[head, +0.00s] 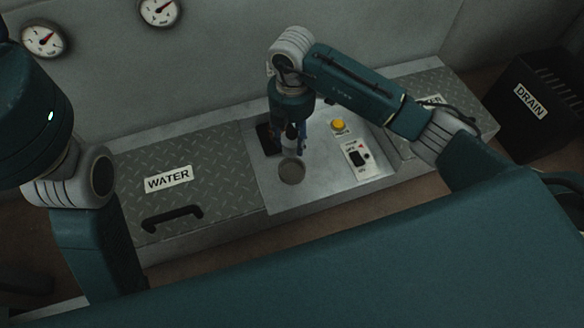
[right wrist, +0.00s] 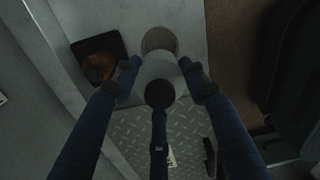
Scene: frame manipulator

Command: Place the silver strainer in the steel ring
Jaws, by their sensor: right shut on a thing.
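My right gripper (head: 292,143) points down over the steel panel. In the right wrist view my right gripper (right wrist: 160,72) has its fingers closed around a pale grey, rounded piece that looks like the silver strainer (right wrist: 158,69). Just past it is a round, dull grey-brown opening, apparently the steel ring (right wrist: 159,40); the held piece overlaps its near edge in that view. In the head view the steel ring (head: 291,171) lies just in front of and below the fingers. I cannot tell the strainer's height above it. My left arm shows at the left, but its gripper is out of view.
A black square recess (head: 268,139) is beside the gripper; an orange-brown thing (right wrist: 98,67) sits in it. A yellow button (head: 338,125) and a switch plate (head: 359,158) are to the right. A WATER hatch (head: 200,150) is left, a black DRAIN bin (head: 535,105) far right.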

